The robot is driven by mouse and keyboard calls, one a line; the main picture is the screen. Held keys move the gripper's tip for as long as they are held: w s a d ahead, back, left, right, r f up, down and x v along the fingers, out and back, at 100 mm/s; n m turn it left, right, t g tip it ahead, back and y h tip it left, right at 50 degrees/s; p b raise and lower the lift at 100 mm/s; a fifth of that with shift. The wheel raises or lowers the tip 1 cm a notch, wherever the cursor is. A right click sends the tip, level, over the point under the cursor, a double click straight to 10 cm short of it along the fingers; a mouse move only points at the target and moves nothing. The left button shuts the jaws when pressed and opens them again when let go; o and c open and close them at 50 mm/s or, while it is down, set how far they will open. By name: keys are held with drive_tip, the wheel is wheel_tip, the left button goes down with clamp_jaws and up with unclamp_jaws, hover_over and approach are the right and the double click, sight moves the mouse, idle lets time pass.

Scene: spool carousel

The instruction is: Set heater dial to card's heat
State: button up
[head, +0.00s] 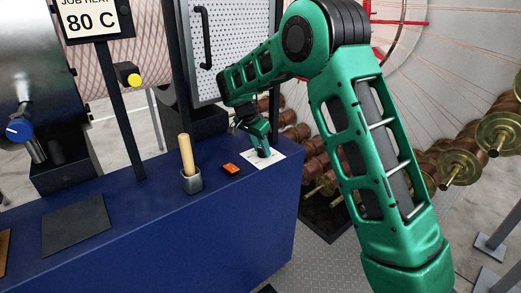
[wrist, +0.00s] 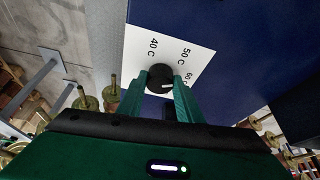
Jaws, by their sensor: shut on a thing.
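The job card (head: 92,20) at the top left of the head view reads 80 C. The heater dial is a round black knob (wrist: 160,76) on a white scale plate (wrist: 152,34), seen in the wrist view. The marks 40 C, 50 C and 60 C show; the rest of the scale is hidden. A short white line lies on the knob, but I cannot tell which mark it points to. My gripper (head: 263,152) is shut on the knob, one finger on each side. In the head view the plate (head: 276,157) lies on the blue bench, the knob hidden by my gripper.
The blue bench (head: 190,222) carries an orange-and-black switch (head: 231,169), a wooden-handled tool (head: 186,152) in a grey cup (head: 191,181) and a dark mat (head: 76,226). A perforated panel (head: 222,45) stands behind. Brass spools (head: 500,133) fill the right side.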

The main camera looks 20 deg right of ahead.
drive_tip(key=shift+w+a, duration=0.1)
drive_tip(key=shift+a, duration=0.1)
drive_tip(key=o, duration=1)
drive_tip(key=shift+o, duration=0.2)
drive_tip(key=shift+r, duration=0.1)
drive_tip(key=shift+r, duration=0.3)
drive_tip(key=v, duration=0.4)
drive_tip(key=shift+a+r, duration=0.15)
drive_tip(key=shift+r, duration=0.05)
drive_tip(key=s+a, duration=0.2)
drive_tip(key=a, duration=0.1)
drive_tip(key=s+a, duration=0.2)
drive_tip(key=a, duration=0.1)
drive_tip(key=s+a, duration=0.2)
drive_tip(key=a, duration=0.2)
drive_tip(key=shift+s+a+f, duration=0.1)
drive_tip(key=shift+s+f, duration=0.1)
